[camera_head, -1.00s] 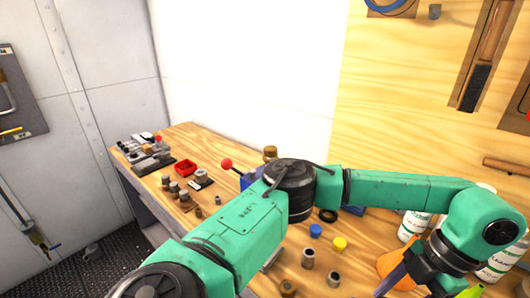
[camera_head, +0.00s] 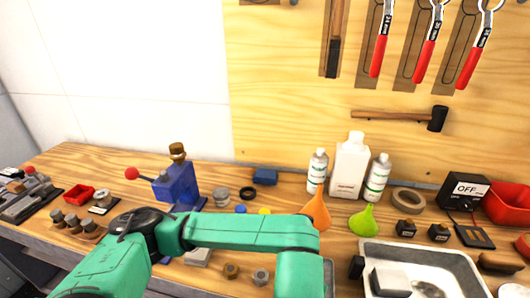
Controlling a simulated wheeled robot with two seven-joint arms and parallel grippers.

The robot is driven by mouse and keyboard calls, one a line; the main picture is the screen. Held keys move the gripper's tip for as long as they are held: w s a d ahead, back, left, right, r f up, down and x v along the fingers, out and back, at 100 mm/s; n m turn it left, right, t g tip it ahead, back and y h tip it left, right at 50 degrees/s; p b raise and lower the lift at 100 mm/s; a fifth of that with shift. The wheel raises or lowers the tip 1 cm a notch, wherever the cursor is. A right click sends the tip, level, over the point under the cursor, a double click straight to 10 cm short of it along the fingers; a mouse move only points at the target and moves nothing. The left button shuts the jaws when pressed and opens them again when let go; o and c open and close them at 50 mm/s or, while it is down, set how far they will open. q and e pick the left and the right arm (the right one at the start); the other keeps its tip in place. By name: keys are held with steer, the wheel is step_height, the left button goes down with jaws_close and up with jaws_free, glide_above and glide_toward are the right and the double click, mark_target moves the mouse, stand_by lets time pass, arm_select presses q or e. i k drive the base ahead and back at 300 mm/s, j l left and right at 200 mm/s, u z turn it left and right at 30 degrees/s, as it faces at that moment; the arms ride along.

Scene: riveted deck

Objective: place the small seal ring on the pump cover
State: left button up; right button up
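A small black ring (camera_head: 247,193) lies flat on the wooden bench, behind my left arm, and looks like a seal ring. A short grey ribbed cylinder (camera_head: 222,197) stands just left of it, beside a blue block-shaped device (camera_head: 177,184) with a red ball lever. I cannot tell which thing is the pump cover. My green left arm crosses the lower left and middle of the picture and bends down out of the bottom edge. Its gripper is out of view, and so is my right gripper. The arm hides part of the bench.
White bottles (camera_head: 349,166), an orange funnel (camera_head: 318,211) and a green funnel (camera_head: 363,220) stand at the back. A metal tray (camera_head: 455,254) fills the front right, near a tape roll (camera_head: 408,200). A red bin (camera_head: 79,193) sits left. Tools hang on the wooden board (camera_head: 290,120).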

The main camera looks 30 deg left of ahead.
mark_target(21, 204)
steer(key=k+j, duration=0.25)
steer(key=j, duration=0.25)
steer(key=k+j+z, duration=0.15)
steer(key=j, duration=0.35)
steer(key=k+j, duration=0.3)
steer(key=j, duration=0.15)
steer(key=k+j+z, duration=0.1)
steer(key=k+j, duration=0.15)
steer(key=j, duration=0.2)
steer(key=k+j+z, duration=0.1)
steer(key=k+j, duration=0.2)
steer(key=j, duration=0.15)
